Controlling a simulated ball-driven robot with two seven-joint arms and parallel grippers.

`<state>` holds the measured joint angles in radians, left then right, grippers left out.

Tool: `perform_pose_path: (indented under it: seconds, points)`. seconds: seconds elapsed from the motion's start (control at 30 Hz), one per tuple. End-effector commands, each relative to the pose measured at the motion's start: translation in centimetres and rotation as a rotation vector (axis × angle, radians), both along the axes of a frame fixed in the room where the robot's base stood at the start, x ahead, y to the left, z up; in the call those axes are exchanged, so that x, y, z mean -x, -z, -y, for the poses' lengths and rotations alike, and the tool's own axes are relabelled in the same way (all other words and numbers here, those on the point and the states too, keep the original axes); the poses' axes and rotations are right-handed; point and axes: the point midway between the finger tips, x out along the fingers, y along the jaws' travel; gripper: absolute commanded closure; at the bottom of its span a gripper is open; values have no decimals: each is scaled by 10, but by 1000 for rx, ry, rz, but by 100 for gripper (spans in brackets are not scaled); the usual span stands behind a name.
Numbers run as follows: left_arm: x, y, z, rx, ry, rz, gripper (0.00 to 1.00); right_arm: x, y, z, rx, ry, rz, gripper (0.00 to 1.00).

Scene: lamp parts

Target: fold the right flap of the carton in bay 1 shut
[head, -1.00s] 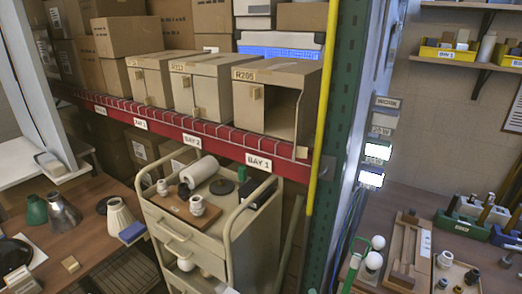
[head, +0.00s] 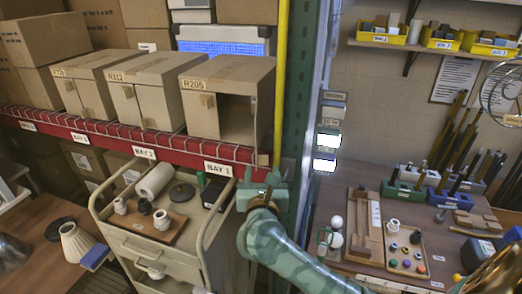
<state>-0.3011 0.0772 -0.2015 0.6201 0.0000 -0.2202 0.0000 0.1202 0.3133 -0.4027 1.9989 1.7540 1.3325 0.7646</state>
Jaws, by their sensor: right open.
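The carton in bay 1 (head: 199,124), labelled R205, sits on the red-edged shelf. Its left front half is closed and bears a small knob. Its right half is open, showing a dark inside. The right flap (head: 265,112) appears swung outward at the carton's right side, seen at a steep angle. My right gripper (head: 263,188) is at the end of the green arm, below and slightly right of the carton, near the shelf edge by the BAY 1 label. It is open, apart from the flap; its fingers show small.
A yellow post (head: 281,80) and a green rack upright (head: 302,115) stand close to the carton's right. Another carton (head: 143,102) stands at its left. A cream cart (head: 193,245) with parts is below. A workbench (head: 345,178) lies to the right.

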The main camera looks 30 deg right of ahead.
Motion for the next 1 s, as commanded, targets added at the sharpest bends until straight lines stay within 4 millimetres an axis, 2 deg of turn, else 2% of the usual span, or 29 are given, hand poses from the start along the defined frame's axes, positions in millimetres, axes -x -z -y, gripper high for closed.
perform_pose_path:
  seconds: [0.1,0.33,0.5,0.77,0.8,0.97,1.0]
  points:
    - [0,-7,0,0,0,1,100,-26,-3,18,6,3,0,49]
    - [-1,-11,0,-1,0,1,100,-63,-1,40,3,2,-1,49]
    - [-1,-12,-1,-1,0,1,100,-74,0,47,2,2,0,49]
    - [-1,-12,-3,-3,0,2,100,-76,0,48,2,1,0,49]
    - [-1,-12,-3,-3,0,2,100,-75,0,48,2,1,0,52]
    - [-1,-12,-3,-3,0,2,100,-75,0,48,2,1,0,96]
    - [-1,-12,-3,-3,-1,2,100,-75,0,48,3,2,-1,100]
